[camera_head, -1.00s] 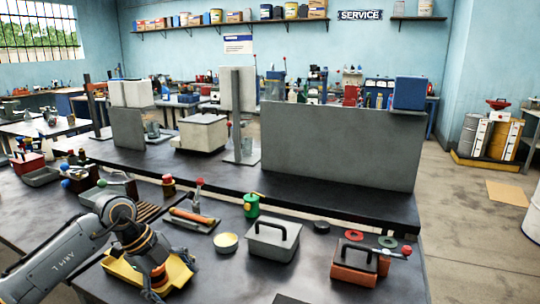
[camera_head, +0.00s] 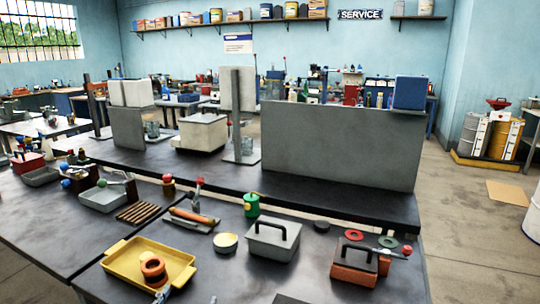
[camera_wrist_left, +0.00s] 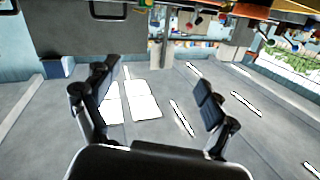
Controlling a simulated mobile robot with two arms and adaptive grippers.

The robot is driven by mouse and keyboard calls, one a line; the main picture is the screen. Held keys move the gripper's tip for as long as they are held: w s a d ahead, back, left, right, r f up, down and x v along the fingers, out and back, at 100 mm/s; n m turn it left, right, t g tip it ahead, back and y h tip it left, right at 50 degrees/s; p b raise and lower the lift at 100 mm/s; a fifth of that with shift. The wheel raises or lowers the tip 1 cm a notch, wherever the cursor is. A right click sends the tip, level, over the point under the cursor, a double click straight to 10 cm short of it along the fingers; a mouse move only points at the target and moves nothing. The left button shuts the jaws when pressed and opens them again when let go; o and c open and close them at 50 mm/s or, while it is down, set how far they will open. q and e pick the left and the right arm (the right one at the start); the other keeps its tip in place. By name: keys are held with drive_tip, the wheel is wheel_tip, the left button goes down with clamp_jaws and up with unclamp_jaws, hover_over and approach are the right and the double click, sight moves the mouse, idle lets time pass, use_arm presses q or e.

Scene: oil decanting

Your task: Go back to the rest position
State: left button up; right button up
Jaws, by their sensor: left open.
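My left gripper shows in the left wrist view (camera_wrist_left: 155,92) with its two dark fingers spread wide and nothing between them. In the head view only small grey tips of it seem to show at the bottom edge (camera_head: 188,298), in front of the yellow tray (camera_head: 120,254). The gripper is clear of both. The rest of my left arm is out of the head view. My right gripper is not in view.
A grey panel (camera_head: 340,146) stands behind.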

use_arm(q)
drive_tip(key=s+a+f+n+g+y, duration=0.1)
drive_tip(key=s+a+f+g, duration=0.1)
drive_tip(key=s+f+g, duration=0.35)
drive_tip(key=s+a+f+n+g+y, duration=0.1)
drive_tip(key=s+a+f+g, duration=0.1)
drive_tip(key=s+f, duration=0.5)
drive_tip(key=s+f+g+h, duration=0.1)
drive_tip(key=s+f+g, duration=0.2)
drive_tip(key=s, duration=0.4)
drive_tip(key=s+f+g, duration=0.3)
drive_tip(key=s+f, duration=0.1)
drive_tip(key=s, duration=0.3)
wheel_tip(320, 180, down, 27)
drive_tip(key=s+m+g, duration=0.1)
drive_tip(key=s+g, duration=0.1)
drive_tip(key=s+a+f, duration=0.2)
drive_tip(key=s+f, duration=1.3)
drive_tip(key=s, duration=0.1)
drive_tip(key=shift+a+g, duration=0.15)
drive_tip(key=shift+g, duration=0.2)
drive_tip(key=shift+s, duration=0.1)
